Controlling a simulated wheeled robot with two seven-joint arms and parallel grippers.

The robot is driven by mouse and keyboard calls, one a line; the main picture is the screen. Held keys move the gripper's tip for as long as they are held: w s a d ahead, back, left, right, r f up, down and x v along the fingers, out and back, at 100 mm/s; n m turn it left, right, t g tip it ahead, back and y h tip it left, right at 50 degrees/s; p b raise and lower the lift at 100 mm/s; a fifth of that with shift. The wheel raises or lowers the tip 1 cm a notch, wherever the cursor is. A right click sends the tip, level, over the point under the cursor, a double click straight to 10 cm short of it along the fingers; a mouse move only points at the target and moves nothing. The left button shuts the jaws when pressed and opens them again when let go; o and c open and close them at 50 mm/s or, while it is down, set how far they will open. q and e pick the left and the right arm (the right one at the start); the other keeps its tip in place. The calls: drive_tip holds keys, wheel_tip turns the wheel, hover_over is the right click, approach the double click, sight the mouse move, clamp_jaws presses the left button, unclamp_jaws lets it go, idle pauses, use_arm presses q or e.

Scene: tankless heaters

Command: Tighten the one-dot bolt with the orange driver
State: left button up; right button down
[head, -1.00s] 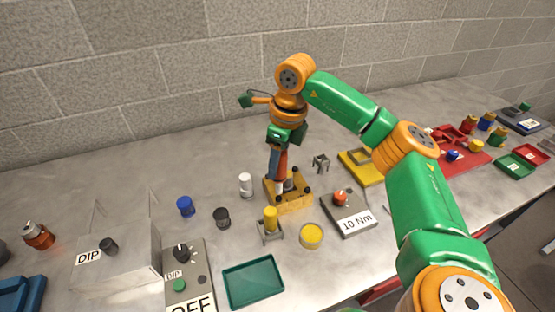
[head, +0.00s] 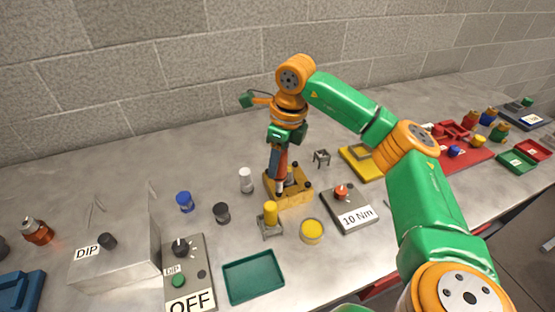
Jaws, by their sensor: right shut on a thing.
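Dot marks are too small to read, so the one-dot bolt cannot be picked out. My left gripper is not in view.
A grey box marked 10 Nm with a red knob (head: 341,191) stands right of the block. A yellow cylinder on a stand (head: 270,214) and a yellow round pot (head: 311,231) stand in front. A green tray (head: 253,276) lies nearer. A brick wall closes the back.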

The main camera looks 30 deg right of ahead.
drive_tip(key=shift+f, duration=0.55)
idle(2.1)
wheel_tip(320, 180, up, 7)
drive_tip(key=p, duration=0.6)
drive_tip(key=shift+r, duration=0.15)
